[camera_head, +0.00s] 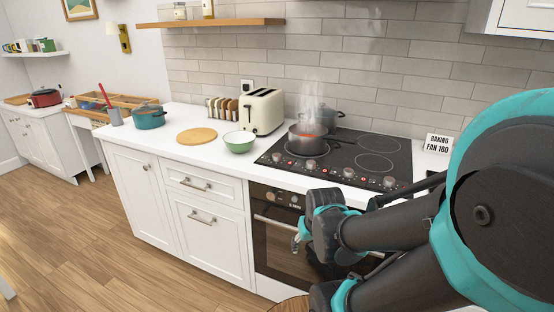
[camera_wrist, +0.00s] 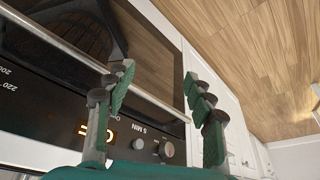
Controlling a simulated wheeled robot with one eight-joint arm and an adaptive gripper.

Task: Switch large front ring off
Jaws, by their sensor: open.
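The black cooktop (camera_head: 345,157) is set in the white counter, with several dark knobs along its front edge, such as one knob (camera_head: 348,171) near the middle and another (camera_head: 390,182) at the right. Small red lights show near the knobs. A bare ring outline (camera_head: 374,162) shows at the front right. My gripper (camera_head: 297,240) is in front of the oven door, below the knobs, touching none of them. In the wrist view my gripper (camera_wrist: 160,88) is open and empty.
The floor (camera_head: 120,245) is clear.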

